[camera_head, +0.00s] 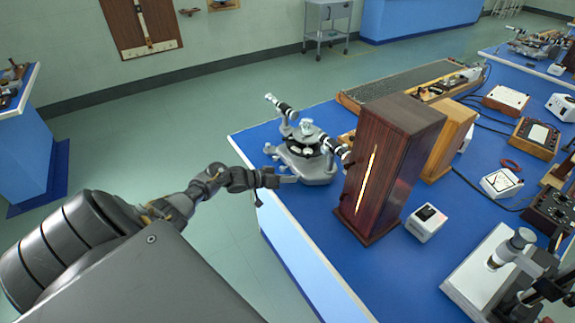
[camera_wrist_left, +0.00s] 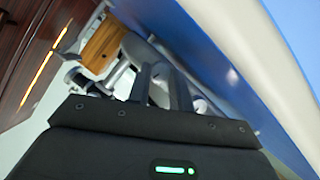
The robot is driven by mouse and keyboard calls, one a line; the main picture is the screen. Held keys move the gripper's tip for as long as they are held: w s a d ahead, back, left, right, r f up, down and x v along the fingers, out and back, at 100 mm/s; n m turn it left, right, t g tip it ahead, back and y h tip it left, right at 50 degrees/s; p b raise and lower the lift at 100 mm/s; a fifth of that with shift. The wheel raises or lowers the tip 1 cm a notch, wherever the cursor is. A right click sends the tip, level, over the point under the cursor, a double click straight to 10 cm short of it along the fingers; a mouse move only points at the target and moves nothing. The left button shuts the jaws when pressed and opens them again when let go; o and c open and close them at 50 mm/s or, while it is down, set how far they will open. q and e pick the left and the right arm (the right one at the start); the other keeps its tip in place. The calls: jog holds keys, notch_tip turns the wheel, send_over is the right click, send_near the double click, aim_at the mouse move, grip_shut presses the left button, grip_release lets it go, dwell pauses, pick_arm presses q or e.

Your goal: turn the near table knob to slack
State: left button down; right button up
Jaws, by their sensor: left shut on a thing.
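The spectrometer (camera_head: 312,168) stands near the left edge of the blue bench, with a grey round base, a central table and two dark-ended tubes. My left gripper (camera_head: 287,180) reaches in from the left at the near-left side of its base. Its fingers are shut on the near table knob, which is mostly hidden by them in the head view. In the left wrist view the two dark fingers of my left gripper (camera_wrist_left: 165,88) point at pale grey spectrometer parts (camera_wrist_left: 128,82), with little space between them. My right gripper is out of view.
A tall dark wooden lamp housing (camera_head: 395,165) with a bright slit stands just right of the spectrometer. A small white box (camera_head: 426,222) and a microscope-like instrument (camera_head: 500,262) are nearer on the bench. The floor left of the bench is clear.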

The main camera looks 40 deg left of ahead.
pick_arm(q)
jog(key=shift+a+n+h, duration=0.15)
jog(key=shift+n+h, duration=0.15)
jog(key=shift+n, duration=0.2)
dwell(0.3)
jog(key=c, duration=1.3)
grip_release()
jog(key=shift+o, duration=0.2)
jog(key=b+v, duration=0.1)
jog(key=v, duration=0.9)
jog(key=shift+s+a, duration=0.25)
jog(key=shift+s, duration=0.05)
